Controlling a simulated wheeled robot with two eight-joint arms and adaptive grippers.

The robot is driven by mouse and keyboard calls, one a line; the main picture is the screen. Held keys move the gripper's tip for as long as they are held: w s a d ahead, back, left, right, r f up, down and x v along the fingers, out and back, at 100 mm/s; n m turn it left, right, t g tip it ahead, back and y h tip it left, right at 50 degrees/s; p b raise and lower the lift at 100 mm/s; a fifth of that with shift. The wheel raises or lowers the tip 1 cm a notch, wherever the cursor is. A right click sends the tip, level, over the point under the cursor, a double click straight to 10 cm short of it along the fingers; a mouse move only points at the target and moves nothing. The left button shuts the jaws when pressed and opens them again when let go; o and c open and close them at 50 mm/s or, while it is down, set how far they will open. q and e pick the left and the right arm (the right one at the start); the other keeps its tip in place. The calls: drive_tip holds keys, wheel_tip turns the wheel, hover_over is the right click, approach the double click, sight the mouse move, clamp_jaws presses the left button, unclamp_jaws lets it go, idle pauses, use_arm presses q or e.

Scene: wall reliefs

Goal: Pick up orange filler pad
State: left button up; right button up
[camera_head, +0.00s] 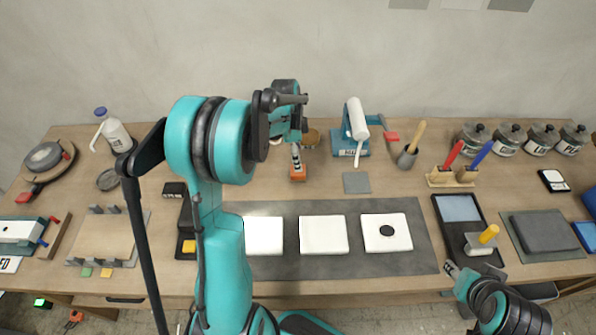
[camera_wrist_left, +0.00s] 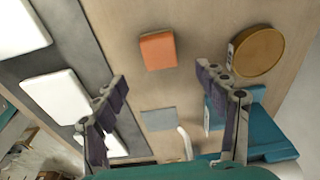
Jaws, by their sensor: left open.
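The orange filler pad (camera_head: 298,175) lies on the wooden table behind the dark mat, partly covered by my left gripper in the head view. In the left wrist view the orange pad (camera_wrist_left: 158,50) lies flat, ahead of and between the fingers. My left gripper (camera_head: 296,154) is above the pad; its fingers (camera_wrist_left: 163,86) are spread wide with nothing between them. My right gripper (camera_head: 453,269) is low at the right, by the table's front edge; its jaws are too small to read.
White tiles (camera_head: 323,235) lie on the dark mat (camera_head: 296,267); one bears a black disc (camera_head: 387,231). A grey square (camera_head: 356,183) lies right of the pad. A teal press (camera_head: 350,146) and a round brown lid (camera_wrist_left: 258,51) are near the pad.

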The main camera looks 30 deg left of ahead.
use_arm(q)
drive_tip(key=shift+a+f, duration=0.1)
drive_tip(key=shift+f, duration=0.3)
drive_tip(key=f+b, duration=0.1)
drive_tip(key=f, duration=0.2)
drive_tip(key=f+b, duration=0.1)
drive_tip(key=f, duration=0.3)
drive_tip(key=shift+w+d+f+b, duration=0.2)
drive_tip(key=shift+f+b, duration=0.1)
drive_tip(key=shift+b, duration=0.1)
drive_tip(key=shift+s+r, duration=0.1)
drive_tip(key=c, duration=1.4)
drive_tip(key=shift+r, duration=0.1)
